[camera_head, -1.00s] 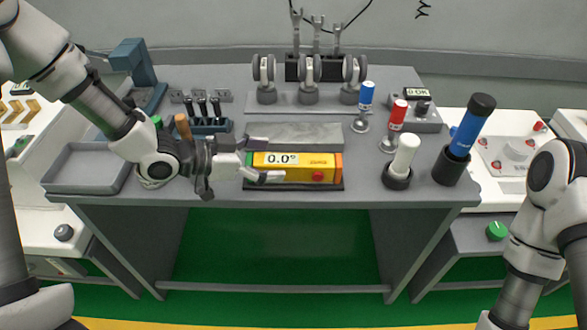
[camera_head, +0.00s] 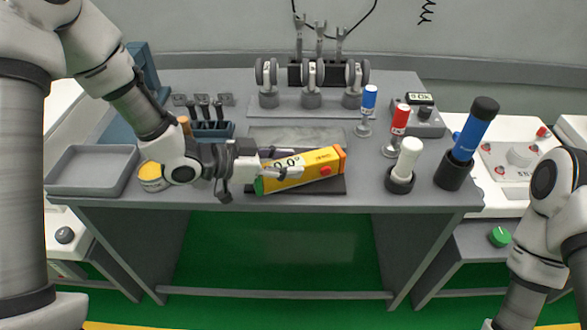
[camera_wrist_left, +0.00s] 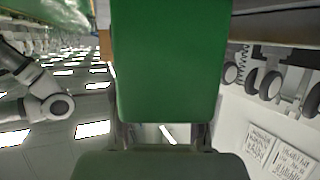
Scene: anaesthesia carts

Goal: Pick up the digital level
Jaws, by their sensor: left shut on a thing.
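The digital level (camera_head: 322,165) is a yellow bar with a green left end, an orange right end, a red button and a display reading 0.0°. My left gripper (camera_head: 291,163) is shut on its left part, the fingers crossing the display and partly hiding it. The level slants, its right end higher in the picture, over a dark flat base (camera_head: 330,187). Whether it is wholly clear of the base is hard to tell. In the left wrist view, the level's green end (camera_wrist_left: 168,60) fills the middle. My right gripper is outside the views.
A grey tray (camera_head: 62,184) and yellow tin (camera_head: 151,184) are left of the gripper. White (camera_head: 407,158), red (camera_head: 399,120) and blue (camera_head: 461,141) handled tools stand to the right. Wheeled fixtures (camera_head: 312,78) stand behind. The bench front edge is close.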

